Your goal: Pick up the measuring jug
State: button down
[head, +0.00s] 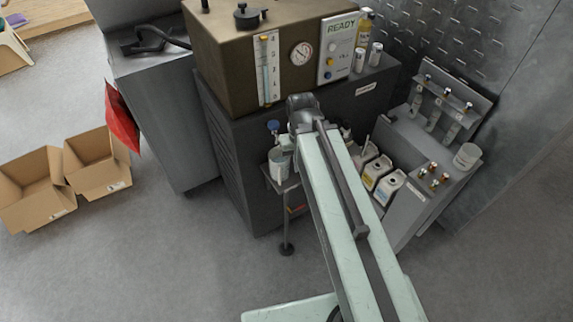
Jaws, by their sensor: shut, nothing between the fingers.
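A small pale vessel (280,163) stands on a little shelf at the front of the dark cabinet, just left of my arm. It looks like the measuring jug, but its markings and handle are too small to make out. My arm reaches up the picture from the lower right. My gripper (302,108) is at its far end, in front of the cabinet, above and slightly right of the vessel in the picture. It is shut and empty; its fingertips are hard to make out. My arm hides part of the cabinet front.
A brown machine with a gauge (301,53) sits on the dark cabinet (237,160). White canisters (377,172) stand right of my arm. A white cup (467,156) is on the grey bench at right. Open cardboard boxes (97,163) lie at left; floor between is clear.

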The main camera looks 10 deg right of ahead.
aim_at(279, 166)
jog(key=z, duration=0.1)
jog(key=i, duration=0.35)
jog(key=u, duration=0.25)
jog(key=k, duration=1)
jog(key=u, duration=1.35)
jog(key=i, duration=1.25)
jog(key=z, duration=0.25)
